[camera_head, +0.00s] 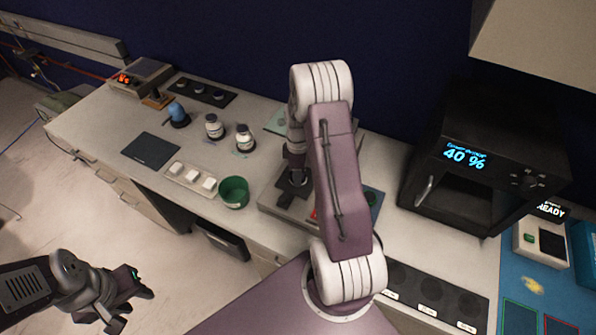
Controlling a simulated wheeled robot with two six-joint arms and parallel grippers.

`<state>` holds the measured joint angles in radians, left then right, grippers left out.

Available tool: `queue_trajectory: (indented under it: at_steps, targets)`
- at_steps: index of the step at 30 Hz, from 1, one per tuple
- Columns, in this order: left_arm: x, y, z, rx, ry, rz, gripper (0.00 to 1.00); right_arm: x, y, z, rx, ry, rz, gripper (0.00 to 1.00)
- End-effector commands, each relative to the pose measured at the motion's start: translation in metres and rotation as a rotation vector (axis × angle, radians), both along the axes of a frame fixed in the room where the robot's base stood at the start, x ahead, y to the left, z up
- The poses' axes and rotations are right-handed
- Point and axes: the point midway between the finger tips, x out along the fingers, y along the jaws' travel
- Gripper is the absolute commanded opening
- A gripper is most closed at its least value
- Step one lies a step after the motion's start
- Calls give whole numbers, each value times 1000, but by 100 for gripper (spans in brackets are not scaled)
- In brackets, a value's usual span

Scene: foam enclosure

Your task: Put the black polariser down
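I cannot pick out the black polariser with certainty. My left gripper (132,309) is at the lower left, in front of and away from the bench, with its fingers apart and nothing seen between them. My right arm bends up and over the middle of the bench. Its wrist comes down over a grey device (268,205) on the bench, where a small dark part (297,179) shows beneath it. I cannot tell whether that part is the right gripper or something it holds. The arm hides much of the device.
A black strip with round dark places (437,297) lies at the front right. A dark rack (205,91) stands at the back left. A green bowl (233,191), white-capped bottles (244,137) and a dark flat pad (151,150) stand left of the device. A black oven (485,165) stands right.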

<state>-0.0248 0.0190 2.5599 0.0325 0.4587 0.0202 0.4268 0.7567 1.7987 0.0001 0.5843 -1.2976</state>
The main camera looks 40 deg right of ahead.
Motion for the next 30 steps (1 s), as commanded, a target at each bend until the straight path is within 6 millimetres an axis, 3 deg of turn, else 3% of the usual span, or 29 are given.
queue_trajectory:
  at_steps: [5,6,8,20,23,30]
  targets:
    - [0,0,-4,0,0,0,36,0,0,-5,1,1,0,10]
    - [0,0,-3,0,0,0,36,0,0,-4,0,0,0,58]
    - [0,0,-2,0,0,0,36,0,0,-3,0,0,0,71]
    - [0,0,-1,0,0,0,36,1,0,4,-1,-2,0,71]
    - [0,0,-6,0,0,0,36,1,-1,19,-2,-6,0,71]
    - [0,0,-15,0,0,0,36,1,-1,79,-2,-6,0,71]
